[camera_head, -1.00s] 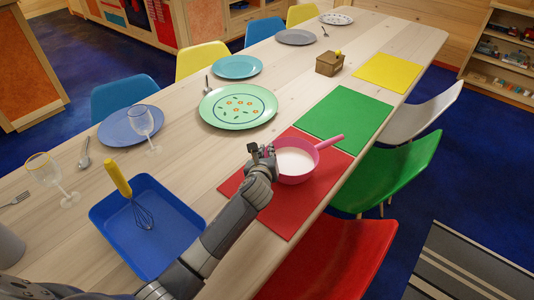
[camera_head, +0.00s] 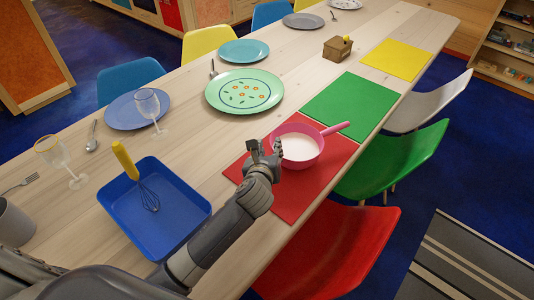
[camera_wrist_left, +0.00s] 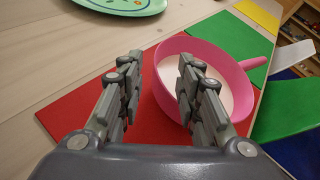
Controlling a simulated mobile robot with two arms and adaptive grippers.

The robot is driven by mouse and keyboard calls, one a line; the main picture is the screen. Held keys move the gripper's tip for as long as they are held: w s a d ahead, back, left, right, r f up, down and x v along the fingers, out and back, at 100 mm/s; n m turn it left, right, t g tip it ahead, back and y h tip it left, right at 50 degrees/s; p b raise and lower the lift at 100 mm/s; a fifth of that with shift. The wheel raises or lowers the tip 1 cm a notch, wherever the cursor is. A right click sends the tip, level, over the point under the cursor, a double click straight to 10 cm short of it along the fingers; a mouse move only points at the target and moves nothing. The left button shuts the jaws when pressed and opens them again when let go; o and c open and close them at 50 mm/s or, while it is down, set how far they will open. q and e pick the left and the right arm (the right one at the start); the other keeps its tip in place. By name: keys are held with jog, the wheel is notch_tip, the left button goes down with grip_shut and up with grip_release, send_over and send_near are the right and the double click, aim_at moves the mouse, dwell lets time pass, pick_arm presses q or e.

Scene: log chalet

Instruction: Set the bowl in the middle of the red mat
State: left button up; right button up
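The pink bowl (camera_head: 322,146), with a straight handle and white contents, sits on the red mat (camera_head: 292,200), a little toward the green-mat side. Its handle points toward the green mat. My left gripper (camera_head: 266,148) is at the bowl's left side. The red mat (camera_wrist_left: 75,115) shows below. My right gripper is not in view.
A blue tray (camera_head: 125,225) with a yellow-handled whisk (camera_head: 135,175) lies left of my arm. A green plate (camera_head: 215,95), glasses (camera_head: 147,105) and a green mat (camera_head: 350,108) surround the area. A red chair (camera_head: 335,245) stands at the near edge.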

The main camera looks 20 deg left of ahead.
pick_arm(q)
jog(key=v, duration=0.4)
jog(key=shift+f, duration=0.1)
dwell(0.5)
